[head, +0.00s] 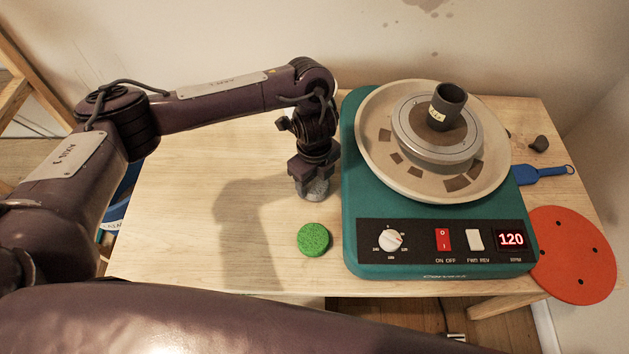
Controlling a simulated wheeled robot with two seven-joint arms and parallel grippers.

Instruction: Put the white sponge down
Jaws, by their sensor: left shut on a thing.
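My left gripper (312,174) points down over the wooden table, just left of the pottery wheel. It is shut on the white sponge (317,189), which looks pale grey and speckled below the jaws. The jaws hide the sponge's upper part. The sponge is at or close to the table top; I cannot tell whether it touches. A round green sponge (313,239) lies flat on the table in front of the gripper, apart from it. My right gripper is not in view.
The teal pottery wheel (350,215) stands right of the gripper, with a wide splash pan (375,120) and a dark grey cup (449,105) on top. Its display reads 120. A red disc (573,255) and a blue tool (540,173) lie at right. The wooden table (180,225) is clear at left.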

